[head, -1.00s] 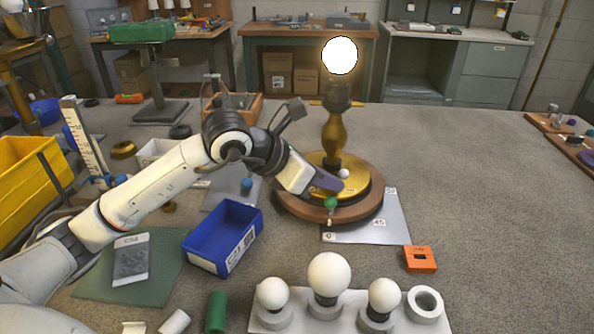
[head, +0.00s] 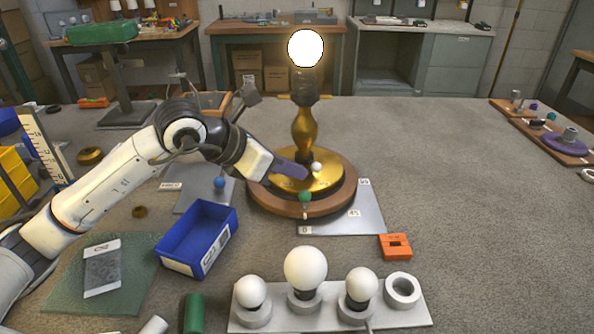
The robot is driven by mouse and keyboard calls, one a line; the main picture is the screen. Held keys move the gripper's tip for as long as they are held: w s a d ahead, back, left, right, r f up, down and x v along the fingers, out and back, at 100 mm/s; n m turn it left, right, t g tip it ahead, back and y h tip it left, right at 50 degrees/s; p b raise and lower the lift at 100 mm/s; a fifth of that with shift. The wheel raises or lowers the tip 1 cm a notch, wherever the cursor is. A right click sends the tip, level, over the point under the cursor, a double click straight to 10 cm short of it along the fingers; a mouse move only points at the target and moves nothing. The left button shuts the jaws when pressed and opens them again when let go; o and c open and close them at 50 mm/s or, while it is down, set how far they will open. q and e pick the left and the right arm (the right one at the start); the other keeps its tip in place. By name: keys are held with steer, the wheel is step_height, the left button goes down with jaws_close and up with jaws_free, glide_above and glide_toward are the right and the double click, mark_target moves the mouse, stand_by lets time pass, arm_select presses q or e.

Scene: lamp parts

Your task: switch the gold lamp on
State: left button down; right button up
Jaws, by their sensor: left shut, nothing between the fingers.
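The gold lamp (head: 304,127) stands upright on a round wooden base with a gold disc (head: 327,183). Its bulb (head: 305,48) glows bright white. A small white knob (head: 316,167) and a green knob (head: 305,196) sit at the front of the base. My left gripper (head: 304,174) is shut and empty, its fingertips beside the white knob, above the gold disc. I cannot tell whether the fingertips touch the knob. My right gripper is not in view.
A rack with several white bulbs (head: 305,268) and an empty ring stands in front. A blue bin (head: 199,238) stands left of it, an orange block (head: 396,247) to the right. A grey angle plate (head: 371,213) lies under the base. The table's right side is mostly clear.

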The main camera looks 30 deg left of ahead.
arm_select(q)
steer(key=b+v, duration=0.1)
steer(key=v, duration=0.8)
